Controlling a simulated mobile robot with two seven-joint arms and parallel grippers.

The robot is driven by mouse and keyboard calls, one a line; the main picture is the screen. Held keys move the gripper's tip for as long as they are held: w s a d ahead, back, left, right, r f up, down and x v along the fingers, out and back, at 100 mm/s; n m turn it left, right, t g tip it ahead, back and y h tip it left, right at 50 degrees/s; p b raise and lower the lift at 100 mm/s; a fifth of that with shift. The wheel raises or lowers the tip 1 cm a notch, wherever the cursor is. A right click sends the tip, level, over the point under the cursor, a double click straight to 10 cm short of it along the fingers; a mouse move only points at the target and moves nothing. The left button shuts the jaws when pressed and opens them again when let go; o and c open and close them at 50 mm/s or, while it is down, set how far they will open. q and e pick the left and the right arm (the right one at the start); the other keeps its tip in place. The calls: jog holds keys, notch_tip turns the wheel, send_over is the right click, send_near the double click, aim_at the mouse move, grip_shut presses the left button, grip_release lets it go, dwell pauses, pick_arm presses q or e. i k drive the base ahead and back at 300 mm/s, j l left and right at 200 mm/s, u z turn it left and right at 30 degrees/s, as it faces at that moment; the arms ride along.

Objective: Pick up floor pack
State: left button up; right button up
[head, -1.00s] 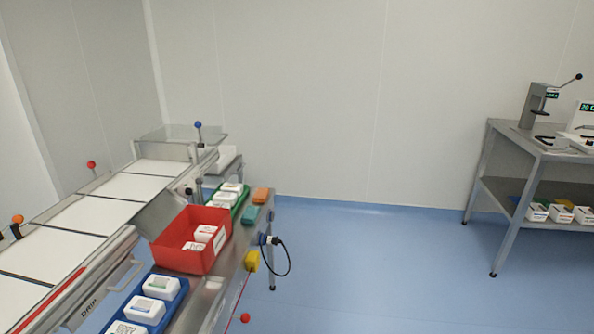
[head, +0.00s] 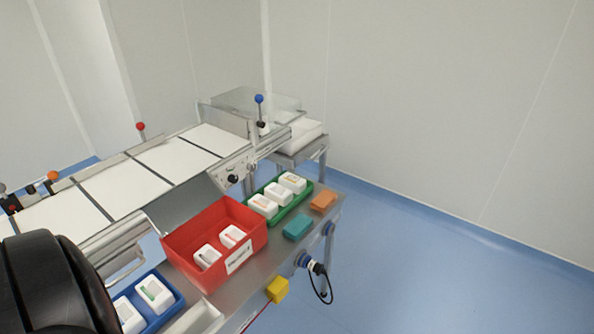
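No pack lies on the part of the floor that shows in the head view. White packs stand in trays on the steel side table: two in the red bin (head: 188,246), several in the green tray (head: 294,211) and two in the blue tray (head: 174,283). A black rounded part, which looks like a piece of my own arm, fills the lower left corner and hides part of the conveyor and blue tray. Neither gripper shows.
The conveyor (head: 140,185) with white panels runs along the left. A teal block (head: 297,227), an orange block (head: 323,200) and a yellow block (head: 278,289) sit at the table's right edge, where a black cable (head: 322,290) hangs. Blue floor (head: 430,270) on the right is clear.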

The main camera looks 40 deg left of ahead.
aim_at(295, 183)
jog(key=i+u, duration=0.2)
jog(key=i, duration=0.3)
jog(key=i+l+u, duration=0.15)
jog(key=i, duration=0.3)
jog(key=i+l+u, duration=0.2)
jog(key=i, duration=0.25)
